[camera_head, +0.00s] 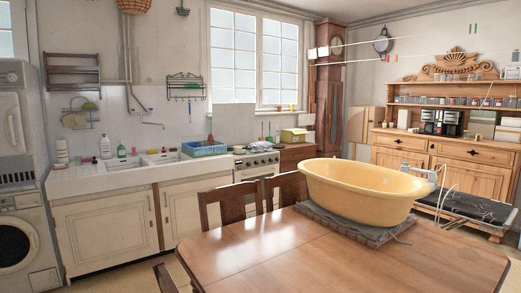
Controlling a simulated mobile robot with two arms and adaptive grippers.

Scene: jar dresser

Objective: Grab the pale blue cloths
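A folded grey-blue cloth (352,229) lies flat on the wooden table, under a large yellow oval tub. The tub covers most of it, and only its edges show around the base. I cannot tell whether it is one cloth or several, or whether it is one of the pale blue cloths. No other pale blue cloth is clearly seen. Neither of my grippers is in view.
The yellow tub (368,194) stands at the wooden table's (270,255) far side; the table's front is bare. Chairs (222,208) stand behind it. A sink counter (135,172) lines the back wall. A wooden dresser (460,165) with jars stands right. Thin lines with pegs cross above.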

